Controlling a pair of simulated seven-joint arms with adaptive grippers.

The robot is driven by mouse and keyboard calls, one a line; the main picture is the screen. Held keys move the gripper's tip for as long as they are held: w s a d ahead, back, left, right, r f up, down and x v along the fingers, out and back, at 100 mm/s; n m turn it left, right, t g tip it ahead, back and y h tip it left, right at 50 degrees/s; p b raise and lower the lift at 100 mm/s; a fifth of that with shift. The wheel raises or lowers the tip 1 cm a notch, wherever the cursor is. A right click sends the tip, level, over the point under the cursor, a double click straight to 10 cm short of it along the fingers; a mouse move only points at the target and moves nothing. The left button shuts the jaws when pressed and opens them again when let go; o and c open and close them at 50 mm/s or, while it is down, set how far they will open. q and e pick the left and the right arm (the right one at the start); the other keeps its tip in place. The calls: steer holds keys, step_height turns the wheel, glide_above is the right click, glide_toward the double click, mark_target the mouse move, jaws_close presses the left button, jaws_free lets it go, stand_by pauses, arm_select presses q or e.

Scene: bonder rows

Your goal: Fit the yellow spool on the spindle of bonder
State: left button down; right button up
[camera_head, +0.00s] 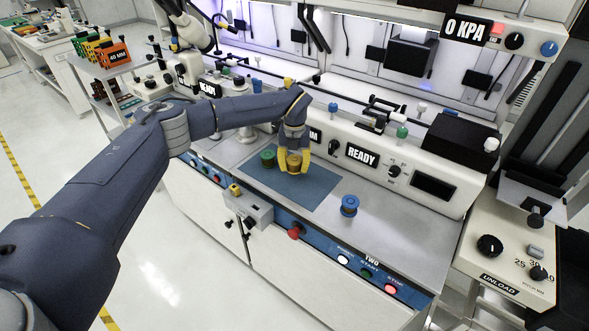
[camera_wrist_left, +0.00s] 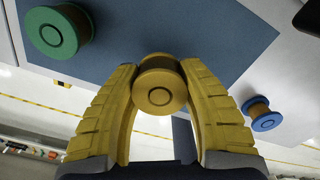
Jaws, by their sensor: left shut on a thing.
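The yellow spool (camera_head: 294,161) is between the fingers of my left gripper (camera_head: 292,165), at the blue-grey mat (camera_head: 310,194) on the bench. In the left wrist view the yellow fingers of the left gripper (camera_wrist_left: 160,100) press on both sides of the yellow spool (camera_wrist_left: 159,92), its round end facing the camera. I cannot tell whether the spool touches the mat. A white bonder with a READY label (camera_head: 362,155) stands behind the mat. I cannot make out for certain which part is its spindle. My right gripper is not in view.
A green spool (camera_head: 268,157) stands on the mat, left of the gripper. A blue spool (camera_head: 349,205) stands on bare bench to the right. A red button (camera_head: 295,231) sticks out at the bench's front edge. The metal top right of the blue spool is clear.

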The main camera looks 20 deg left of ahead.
arm_select(q)
steer(key=shift+r, duration=1.55)
